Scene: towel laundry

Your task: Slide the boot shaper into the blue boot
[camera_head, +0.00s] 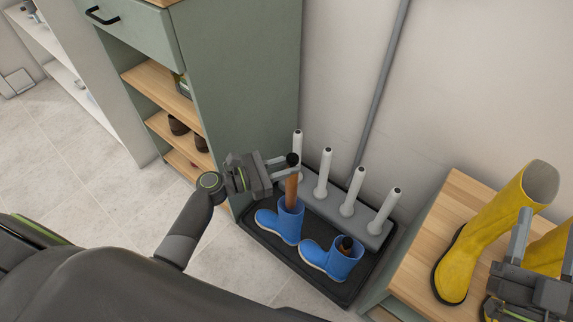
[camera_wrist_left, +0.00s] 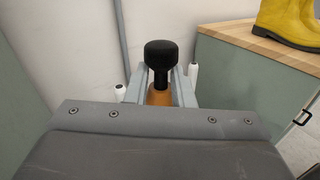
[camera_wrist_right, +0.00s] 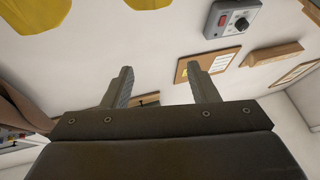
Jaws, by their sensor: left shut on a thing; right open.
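A boot shaper with a black knob and a brown wooden body (camera_head: 292,187) stands upright above the left blue boot (camera_head: 281,221), its lower end at the boot's opening; how deep it sits is hidden. My left gripper (camera_head: 286,164) is shut on the shaper just below the knob, which also shows in the left wrist view (camera_wrist_left: 160,55). A second blue boot (camera_head: 333,259) stands to the right with another shaper's dark knob (camera_head: 346,243) low in its opening. My right gripper (camera_head: 521,235) is open and empty near the yellow boots; it also shows in the right wrist view (camera_wrist_right: 163,88).
Both blue boots stand on a black tray (camera_head: 262,240) with a grey rack (camera_head: 373,238) of several white pegs behind. A green cabinet (camera_head: 245,80) is at the left. Yellow boots (camera_head: 495,225) stand on a wooden-topped bench (camera_head: 416,258) at the right.

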